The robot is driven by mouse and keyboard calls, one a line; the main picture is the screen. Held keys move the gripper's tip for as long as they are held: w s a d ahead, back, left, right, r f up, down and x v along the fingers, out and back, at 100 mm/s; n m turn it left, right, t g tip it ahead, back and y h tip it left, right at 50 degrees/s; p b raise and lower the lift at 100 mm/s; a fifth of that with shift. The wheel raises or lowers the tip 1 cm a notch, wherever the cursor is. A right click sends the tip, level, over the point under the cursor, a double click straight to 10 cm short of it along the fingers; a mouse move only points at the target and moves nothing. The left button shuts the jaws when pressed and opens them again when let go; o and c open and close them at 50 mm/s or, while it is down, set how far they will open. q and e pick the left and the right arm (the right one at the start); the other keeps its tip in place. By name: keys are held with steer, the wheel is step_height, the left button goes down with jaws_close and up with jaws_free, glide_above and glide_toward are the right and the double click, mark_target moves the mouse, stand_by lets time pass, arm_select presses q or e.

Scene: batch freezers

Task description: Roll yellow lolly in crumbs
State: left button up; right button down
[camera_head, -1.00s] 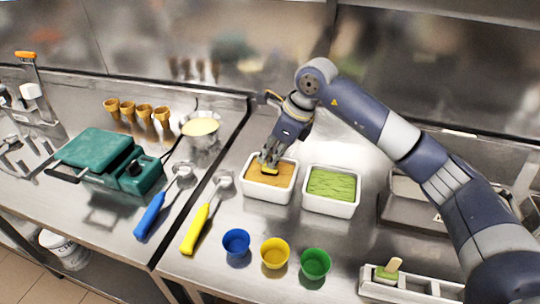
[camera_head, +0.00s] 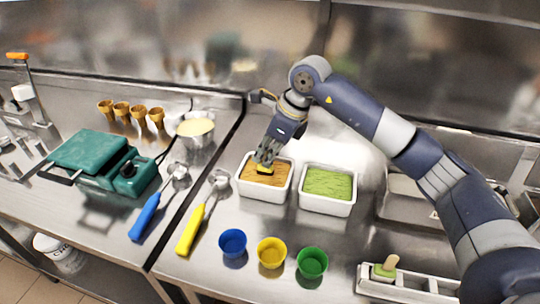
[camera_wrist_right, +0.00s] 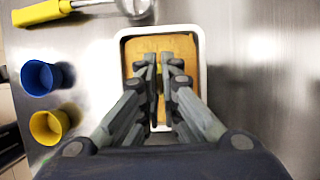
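My right gripper (camera_head: 266,160) reaches down into a white tub (camera_head: 262,195) of orange-brown crumbs (camera_head: 276,178). It is shut on the yellow lolly (camera_head: 264,169), a small yellow piece at the fingertips, low at the crumb surface. In the right wrist view the gripper (camera_wrist_right: 160,72) is over the crumb tub (camera_wrist_right: 125,48), with a narrow yellow strip between its fingers. The fingers hide most of the lolly, and I cannot tell how deep it sits. My left gripper is not in view.
A tub of green crumbs (camera_head: 328,184) stands just right. Blue (camera_head: 233,242), yellow (camera_head: 271,252) and green (camera_head: 312,262) cups stand in front. A rack (camera_head: 410,284) at front right holds a green lolly (camera_head: 385,267). Two scoops (camera_head: 193,228) (camera_head: 148,215) lie left.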

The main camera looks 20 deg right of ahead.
steer(key=shift+w+a, duration=0.45)
steer(key=shift+a, duration=0.2)
steer(key=shift+s+d+b, duration=0.25)
steer(key=shift+s+d, duration=0.2)
steer(key=shift+d, duration=0.25)
steer(key=shift+s+d+b, duration=0.25)
steer(key=shift+s+d, duration=0.2)
steer(key=shift+d, duration=0.2)
steer(key=shift+w+a, duration=0.45)
steer(key=shift+a, duration=0.25)
steer(key=shift+r, duration=0.15)
steer(key=shift+r+p, duration=1.75)
steer(key=shift+r, duration=1)
steer(key=shift+r, duration=0.1)
steer(key=shift+r+p, duration=1.5)
steer(key=shift+r, duration=0.95)
